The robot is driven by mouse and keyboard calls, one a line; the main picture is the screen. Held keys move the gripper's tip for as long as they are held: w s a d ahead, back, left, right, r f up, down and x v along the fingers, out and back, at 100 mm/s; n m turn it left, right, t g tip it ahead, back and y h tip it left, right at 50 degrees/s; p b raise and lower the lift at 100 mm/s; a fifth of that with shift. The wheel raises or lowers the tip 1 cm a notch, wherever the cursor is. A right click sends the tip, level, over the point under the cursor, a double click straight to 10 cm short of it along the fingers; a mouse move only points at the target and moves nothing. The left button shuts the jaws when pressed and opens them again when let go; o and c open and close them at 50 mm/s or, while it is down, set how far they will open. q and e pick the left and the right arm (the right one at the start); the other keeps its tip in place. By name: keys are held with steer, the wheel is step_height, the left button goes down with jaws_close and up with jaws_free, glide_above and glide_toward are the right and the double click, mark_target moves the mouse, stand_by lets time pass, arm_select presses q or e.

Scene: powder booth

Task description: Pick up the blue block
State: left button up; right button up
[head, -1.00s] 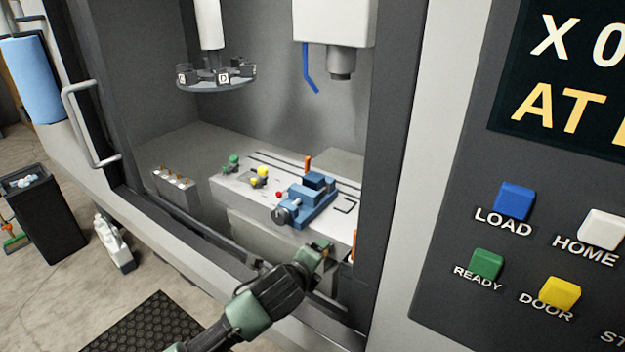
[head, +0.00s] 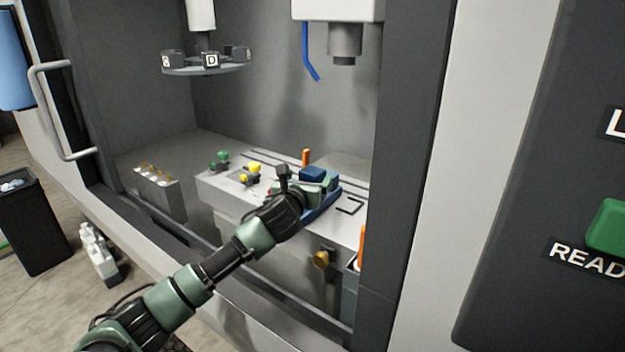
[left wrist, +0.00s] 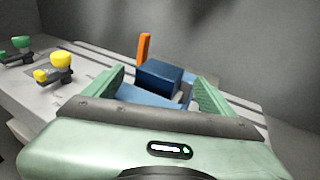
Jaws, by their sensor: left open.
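The dark blue block (head: 313,173) sits at the vise on the machine table, partly hidden by my left gripper in the head view. It also shows in the left wrist view (left wrist: 160,76), between and a little beyond the green fingers. The lighter blue vise (head: 322,208) is mostly covered by my gripper and wrist; part of it shows below the block in the left wrist view (left wrist: 147,96). My left gripper (head: 303,182) is open, with its fingers on either side of the block's line. I cannot tell whether they touch it. My right gripper is out of view.
Yellow knobs (head: 254,168) and green knobs (head: 221,157) stand left on the table (head: 225,187). An orange post (head: 306,157) stands behind the block. The spindle (head: 344,42) and blue hose (head: 308,50) hang above. The door frame (head: 405,150) bounds the right.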

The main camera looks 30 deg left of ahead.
mark_target(312, 171)
arm_select(q)
steer(key=shift+p+x, duration=0.35)
steer(key=shift+x, duration=2.35)
steer(key=shift+d+r, duration=0.15)
steer(key=shift+r, duration=0.1)
steer(key=c, duration=1.6)
